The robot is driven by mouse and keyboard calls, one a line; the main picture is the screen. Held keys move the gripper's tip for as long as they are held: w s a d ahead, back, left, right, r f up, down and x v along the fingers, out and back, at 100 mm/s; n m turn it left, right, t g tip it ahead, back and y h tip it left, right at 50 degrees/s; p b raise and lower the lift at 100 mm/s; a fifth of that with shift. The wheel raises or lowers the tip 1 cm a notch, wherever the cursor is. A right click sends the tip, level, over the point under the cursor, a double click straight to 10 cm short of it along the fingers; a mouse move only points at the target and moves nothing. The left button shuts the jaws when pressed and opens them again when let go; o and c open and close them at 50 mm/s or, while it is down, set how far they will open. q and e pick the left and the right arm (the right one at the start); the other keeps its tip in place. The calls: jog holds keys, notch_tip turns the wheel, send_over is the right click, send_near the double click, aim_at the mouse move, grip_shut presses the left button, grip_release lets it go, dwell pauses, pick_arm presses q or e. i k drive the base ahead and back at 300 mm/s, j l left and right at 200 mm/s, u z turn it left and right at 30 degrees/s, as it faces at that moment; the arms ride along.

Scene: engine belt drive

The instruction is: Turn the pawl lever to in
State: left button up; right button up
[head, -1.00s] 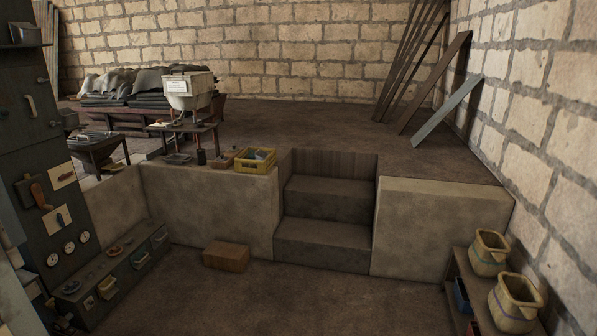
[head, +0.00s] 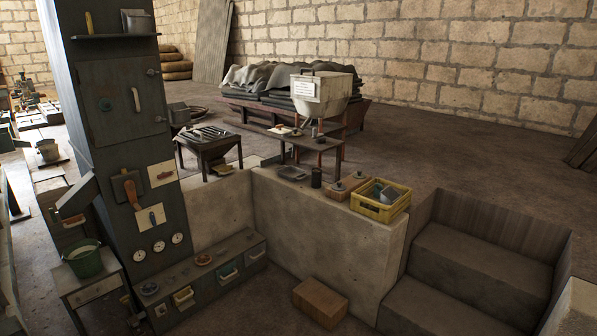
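No part is plainly marked as the pawl lever, and I cannot tell whether it is in view. The tall dark cabinet (head: 103,140) at the left carries a lever with an orange-brown handle (head: 131,190) beside a pale card. Below it, a small blue lever or switch (head: 152,217) sits on another pale card (head: 144,220). Their markings are too small to read. Neither of my grippers is in view.
Three round gauges (head: 158,247) sit low on the cabinet. Steps (head: 455,265) rise at right. A green bucket (head: 84,262) stands at left.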

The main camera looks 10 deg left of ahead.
aim_at(163, 174)
jog(key=i+j+u, duration=0.1)
jog(key=i+u, duration=0.65)
jog(key=u, duration=0.2)
jog(key=i+l+u, duration=0.2)
jog(key=i+u, duration=0.25)
jog(key=i+j+u, duration=0.1)
jog(key=i, duration=0.45)
jog(key=i+j+u, duration=0.1)
jog(key=i, duration=0.5)
jog(key=i+j+u, duration=0.1)
jog(key=i+j, duration=0.65)
jog(key=i, duration=0.2)
jog(key=u, duration=0.05)
